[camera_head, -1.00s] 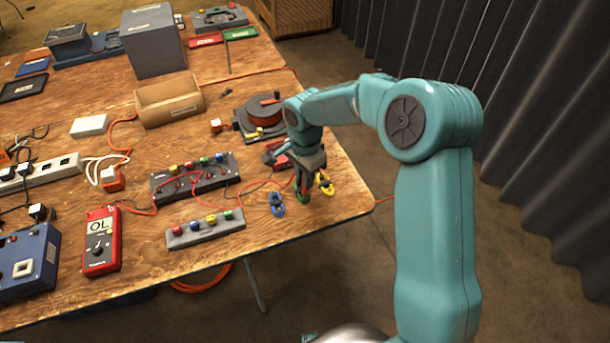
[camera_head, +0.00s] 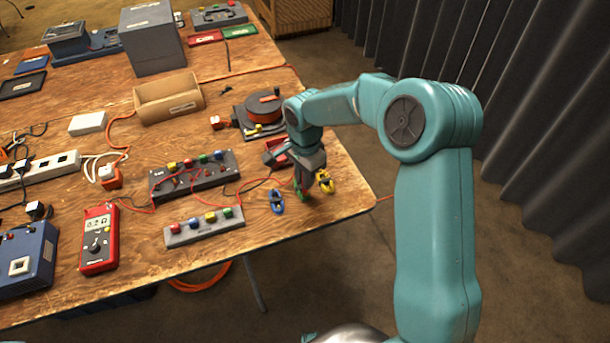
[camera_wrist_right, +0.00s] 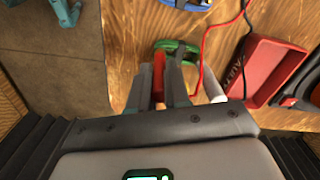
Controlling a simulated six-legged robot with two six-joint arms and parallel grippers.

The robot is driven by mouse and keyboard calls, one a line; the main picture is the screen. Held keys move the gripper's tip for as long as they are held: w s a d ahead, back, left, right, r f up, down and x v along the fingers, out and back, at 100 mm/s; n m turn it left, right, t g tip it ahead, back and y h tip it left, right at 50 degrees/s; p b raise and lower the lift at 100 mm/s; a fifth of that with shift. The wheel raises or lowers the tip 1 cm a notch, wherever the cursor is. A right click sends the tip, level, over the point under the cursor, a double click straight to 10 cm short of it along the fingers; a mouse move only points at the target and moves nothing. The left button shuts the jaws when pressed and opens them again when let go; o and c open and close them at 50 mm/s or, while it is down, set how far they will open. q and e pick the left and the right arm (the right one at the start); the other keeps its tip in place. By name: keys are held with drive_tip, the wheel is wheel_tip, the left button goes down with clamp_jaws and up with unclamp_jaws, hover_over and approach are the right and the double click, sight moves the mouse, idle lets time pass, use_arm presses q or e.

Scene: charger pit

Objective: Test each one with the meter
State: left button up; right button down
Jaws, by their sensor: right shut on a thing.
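A small blue piece (camera_head: 277,202), a green piece (camera_head: 300,194) and a yellow piece (camera_head: 325,181) lie near the front right corner. The blue (camera_wrist_right: 185,3) and green (camera_wrist_right: 178,46) pieces also show in the right wrist view. My right gripper (camera_head: 304,187) points down over the green piece. In the right wrist view it (camera_wrist_right: 160,84) is shut on a red probe (camera_wrist_right: 158,74), whose tip is at or beside the green piece; contact is unclear. My left gripper is out of view.
A red tray (camera_wrist_right: 272,70) with partly hidden lettering sits beside the green piece. A grey block with coloured sockets (camera_head: 205,229) and a black terminal board (camera_head: 193,180) stand left of the gripper. Red leads cross the table. The right table edge is close.

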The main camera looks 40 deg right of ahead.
drive_tip(key=shift+f+b, duration=0.3)
drive_tip(key=shift+b, duration=0.1)
idle(0.6)
drive_tip(key=c, duration=0.7)
unclamp_jaws()
drive_tip(key=shift+r+p, duration=2.55)
drive_tip(key=shift+r, duration=1.3)
drive_tip(key=shift+f, duration=0.1)
